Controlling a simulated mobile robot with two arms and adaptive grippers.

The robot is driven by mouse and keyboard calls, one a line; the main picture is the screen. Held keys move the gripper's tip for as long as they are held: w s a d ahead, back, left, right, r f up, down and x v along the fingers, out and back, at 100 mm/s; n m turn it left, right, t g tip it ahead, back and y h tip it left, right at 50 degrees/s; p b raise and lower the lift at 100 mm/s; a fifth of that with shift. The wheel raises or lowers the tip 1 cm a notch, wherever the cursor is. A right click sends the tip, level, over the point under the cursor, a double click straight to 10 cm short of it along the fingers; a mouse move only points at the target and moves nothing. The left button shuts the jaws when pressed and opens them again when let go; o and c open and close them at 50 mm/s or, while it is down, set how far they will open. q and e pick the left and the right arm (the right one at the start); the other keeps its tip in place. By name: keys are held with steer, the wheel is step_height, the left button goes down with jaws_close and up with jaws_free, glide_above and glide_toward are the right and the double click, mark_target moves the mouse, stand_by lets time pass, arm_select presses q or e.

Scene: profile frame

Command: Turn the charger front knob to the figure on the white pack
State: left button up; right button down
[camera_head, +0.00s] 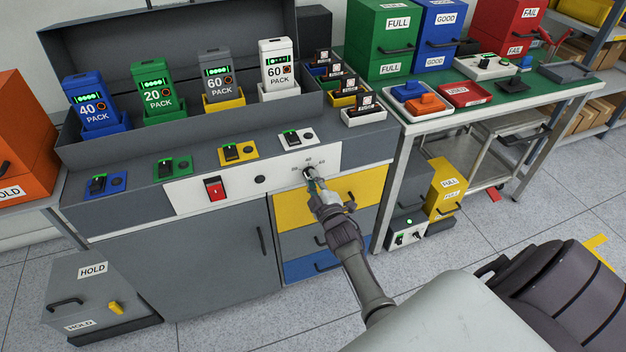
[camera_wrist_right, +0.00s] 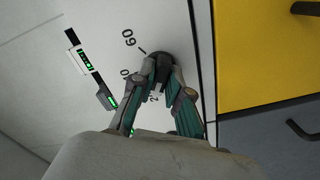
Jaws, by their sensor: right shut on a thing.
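The white pack (camera_head: 277,62) stands in a white holder at the back right of the charger (camera_head: 225,160) and reads 60. The black front knob (camera_head: 308,172) is on the white front panel, with figures around it that look like 20, 40 and 60. My right gripper (camera_head: 312,182) is shut on the knob. In the right wrist view its two fingers (camera_wrist_right: 162,75) pinch the dark knob (camera_wrist_right: 156,58), and the 60 with its tick mark shows beside it. The fingers hide most of the knob, so I cannot tell where its pointer stands. My left gripper is not in view.
Blue (camera_head: 90,103), green (camera_head: 157,93) and grey (camera_head: 215,78) packs stand in the charger. A red switch (camera_head: 215,189) is left of the knob on the panel. A yellow drawer (camera_head: 330,200) is just below. A green-topped bench (camera_head: 470,95) stands at the right.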

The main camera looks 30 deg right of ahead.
steer(key=m, duration=2.3)
steer(key=shift+f, duration=0.1)
steer(key=shift+m, duration=0.3)
stand_by(0.3)
steer(key=c, duration=1.1)
jaws_free()
steer(key=shift+c, duration=0.2)
steer(key=v, duration=1.2)
steer(key=shift+s+d, duration=0.1)
